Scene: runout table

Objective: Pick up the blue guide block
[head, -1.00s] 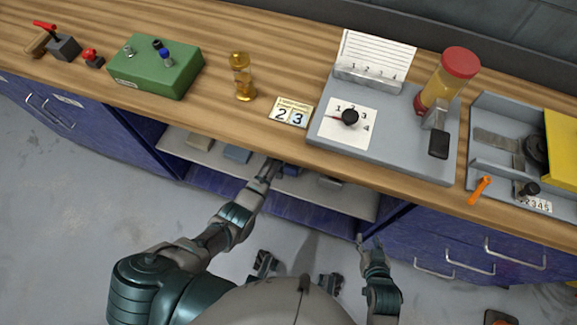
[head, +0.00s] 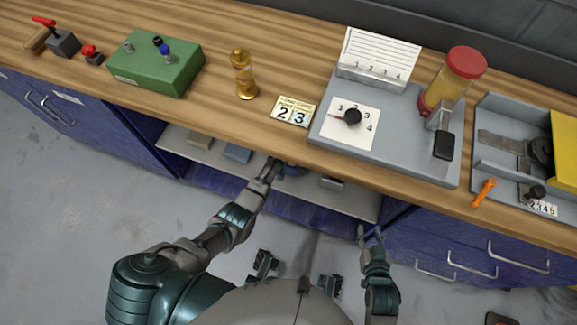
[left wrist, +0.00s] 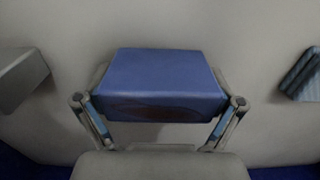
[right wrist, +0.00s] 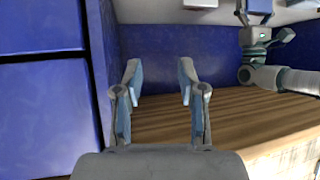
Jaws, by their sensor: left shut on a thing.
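The blue guide block (left wrist: 165,83) fills the middle of the left wrist view, with a dark patch on its near face. My left gripper (left wrist: 160,115) has a finger on each side of it and is shut on it. In the head view the block (head: 293,170) shows only partly, under the worktop's edge, at the tip of my left gripper (head: 273,168). My right gripper (right wrist: 155,90) is open and empty.
The pale shelf (head: 358,204) under the wooden worktop (head: 215,115) also holds a tan block (head: 200,141), a grey-blue block (head: 237,153) and a grey block (head: 331,183). The worktop overhangs the shelf. Drawer fronts (head: 470,245) stand to the right.

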